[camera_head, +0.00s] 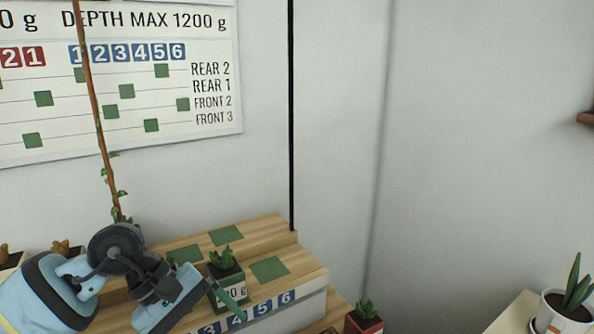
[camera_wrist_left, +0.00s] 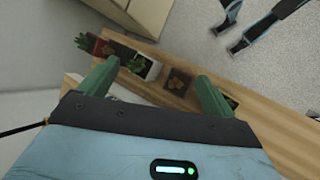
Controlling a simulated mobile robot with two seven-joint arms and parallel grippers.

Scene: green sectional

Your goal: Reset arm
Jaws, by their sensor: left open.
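My left gripper (camera_head: 226,299) comes in from the left in the head view, low over the stepped wooden shelf (camera_head: 308,277). Whether a finger touches the labelled pot cannot be told. My right gripper does not show in the head view.
Green squares (camera_head: 269,268) and a blue numbered strip mark the shelf. A red-potted plant (camera_head: 364,321) stands lower right of it. A white-potted plant (camera_head: 565,312) is on a surface at far right. A thin black pole (camera_head: 291,120) rises behind the shelf. A board (camera_head: 120,80) hangs on the wall.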

